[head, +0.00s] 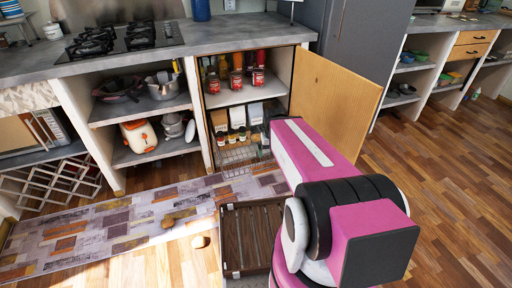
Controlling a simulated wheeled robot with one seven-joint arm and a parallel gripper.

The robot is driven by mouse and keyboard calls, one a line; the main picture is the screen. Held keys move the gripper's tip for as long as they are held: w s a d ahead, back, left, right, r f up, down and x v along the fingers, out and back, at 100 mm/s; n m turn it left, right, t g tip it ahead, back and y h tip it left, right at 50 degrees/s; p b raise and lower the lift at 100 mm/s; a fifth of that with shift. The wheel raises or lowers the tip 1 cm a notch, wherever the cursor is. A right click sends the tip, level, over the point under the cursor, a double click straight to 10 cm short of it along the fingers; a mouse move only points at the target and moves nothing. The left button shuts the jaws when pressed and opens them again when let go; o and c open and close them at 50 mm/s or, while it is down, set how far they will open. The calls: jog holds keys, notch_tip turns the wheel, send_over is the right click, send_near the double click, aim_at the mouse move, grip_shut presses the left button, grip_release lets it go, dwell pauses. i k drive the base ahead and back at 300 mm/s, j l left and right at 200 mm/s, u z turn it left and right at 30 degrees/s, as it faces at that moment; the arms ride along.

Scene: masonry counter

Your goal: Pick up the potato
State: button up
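A small tan, rounded lump that looks like a potato (200,242) lies on the wooden floor just in front of the rug, in the head view. Another small brown lump (168,223) lies on the rug behind it, to the left; it is too small to identify surely. My pink and black arm reaches in from the lower right toward the open cabinet. My gripper cannot be made out; the arm hides that area. Both lumps lie on the ground, apart from my arm.
A dark slatted crate (230,262) stands on the floor between the potato and my arm. An open wooden cabinet door (335,95) juts out behind my arm. The cabinet shelves hold jars and boxes. A patchwork rug (110,222) runs along the counter (230,36). The floor at right is clear.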

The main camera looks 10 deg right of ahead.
aim_at(165, 223)
jog(key=k, duration=0.35)
jog(key=j+u, duration=0.1)
jog(key=u, duration=0.35)
jog(key=i+u, duration=0.1)
jog(key=u, duration=0.35)
jog(key=j+u, duration=0.15)
jog(key=u, duration=0.35)
jog(key=j+z, duration=0.35)
jog(key=j, duration=0.35)
jog(key=j+z, duration=0.35)
jog(key=j, duration=0.35)
jog(key=k+j+z, duration=0.15)
jog(key=j+z, duration=0.2)
jog(key=j, duration=0.35)
